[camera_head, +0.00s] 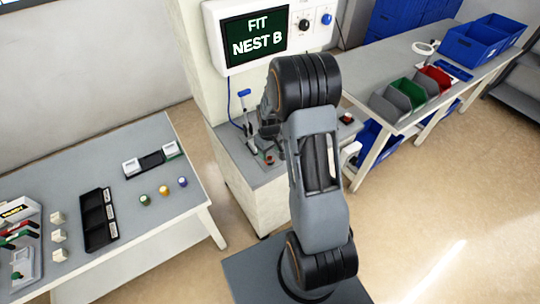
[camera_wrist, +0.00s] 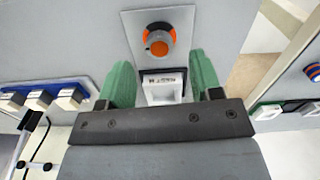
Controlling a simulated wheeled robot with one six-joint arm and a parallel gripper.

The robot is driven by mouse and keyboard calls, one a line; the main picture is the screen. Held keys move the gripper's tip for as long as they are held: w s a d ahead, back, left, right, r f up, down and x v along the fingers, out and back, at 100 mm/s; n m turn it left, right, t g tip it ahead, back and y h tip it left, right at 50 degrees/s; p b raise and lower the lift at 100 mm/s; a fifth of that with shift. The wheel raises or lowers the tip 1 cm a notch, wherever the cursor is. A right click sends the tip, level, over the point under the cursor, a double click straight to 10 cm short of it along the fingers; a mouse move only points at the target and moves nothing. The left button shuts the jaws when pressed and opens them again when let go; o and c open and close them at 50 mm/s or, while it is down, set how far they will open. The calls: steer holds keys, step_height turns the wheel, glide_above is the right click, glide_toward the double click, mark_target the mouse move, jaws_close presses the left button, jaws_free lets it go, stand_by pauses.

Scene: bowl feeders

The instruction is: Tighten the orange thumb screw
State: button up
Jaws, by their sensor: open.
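The orange thumb screw (camera_wrist: 159,41) shows in the wrist view on a light metal plate (camera_wrist: 185,22), with a dark part around or behind its orange knob. My gripper (camera_wrist: 160,66) has two green fingers, spread open. The screw lies just beyond the fingertips, roughly midway between them, and nothing shows touching it. A white block (camera_wrist: 163,87) with a small printed label sits in a dark-edged seat below the screw, between the fingers. In the head view my arm hides most of the gripper and I cannot make out the screw clearly.
In the head view a screen (camera_head: 254,44) reads "FIT NEST B" above the grey bench (camera_head: 262,178). A parts table (camera_head: 150,205) stands left, bins (camera_head: 410,100) right.

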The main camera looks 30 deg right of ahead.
mark_target(270, 158)
steer(key=shift+f, duration=1.75)
steer(key=c, duration=0.9)
